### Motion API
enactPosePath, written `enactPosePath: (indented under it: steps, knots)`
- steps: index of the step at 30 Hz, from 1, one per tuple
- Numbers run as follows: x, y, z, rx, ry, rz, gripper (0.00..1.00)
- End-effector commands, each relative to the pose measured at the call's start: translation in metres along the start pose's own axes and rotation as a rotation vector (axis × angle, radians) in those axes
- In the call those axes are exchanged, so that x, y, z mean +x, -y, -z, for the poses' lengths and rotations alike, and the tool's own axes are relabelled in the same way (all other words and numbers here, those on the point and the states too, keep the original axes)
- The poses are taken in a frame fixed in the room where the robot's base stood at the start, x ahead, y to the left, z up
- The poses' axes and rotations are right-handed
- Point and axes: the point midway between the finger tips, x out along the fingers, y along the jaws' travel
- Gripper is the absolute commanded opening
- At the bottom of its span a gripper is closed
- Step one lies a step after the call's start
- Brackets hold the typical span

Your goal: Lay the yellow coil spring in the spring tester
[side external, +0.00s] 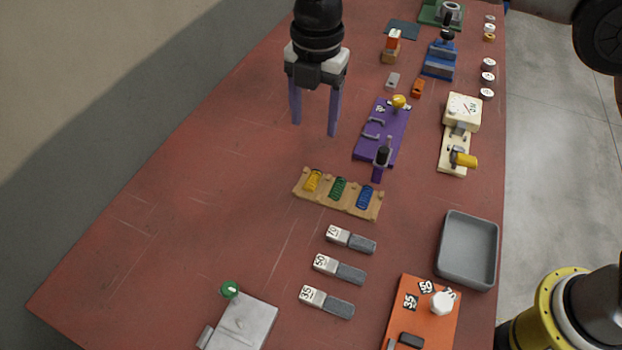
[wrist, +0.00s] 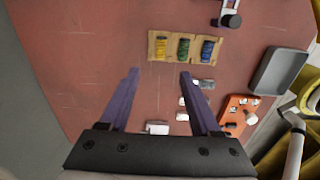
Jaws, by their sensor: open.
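The yellow coil spring (side external: 313,181) lies in the left slot of a wooden rack (side external: 320,204), beside a green spring (side external: 338,188) and a blue spring (side external: 364,197). The wrist view shows the yellow spring (wrist: 161,47) at the rack's left end, beyond my fingertips. The cream device with a dial marked N (side external: 462,110), which looks like the spring tester, stands near the table's right edge; a yellow cylindrical part (side external: 465,160) sits at its near end. My gripper (side external: 315,128) is open and empty, above the table. Its fingers also show in the wrist view (wrist: 160,73).
A purple fixture (side external: 368,150) with an upright black-topped handle (side external: 382,156) stands between rack and tester. Several grey-and-white labelled blocks (side external: 340,270), a grey tray (side external: 467,250) and an orange panel (side external: 410,325) lie nearer. The table left of the rack is clear.

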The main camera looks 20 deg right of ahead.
Motion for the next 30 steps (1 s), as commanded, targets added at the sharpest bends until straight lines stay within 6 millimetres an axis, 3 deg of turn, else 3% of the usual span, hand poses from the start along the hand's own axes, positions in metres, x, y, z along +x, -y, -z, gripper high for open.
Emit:
enactPosePath:
  steps: [3, 15, 23, 30]
  knots:
    - [0.015, -0.002, 0.014, -0.025, -0.004, 0.024, 0.64]
    - [0.081, 0.001, 0.014, -0.024, -0.004, 0.025, 0.64]
    - [0.100, 0.001, 0.014, -0.024, -0.003, 0.022, 0.64]
    - [0.132, 0.003, 0.013, -0.024, -0.004, 0.025, 0.64]
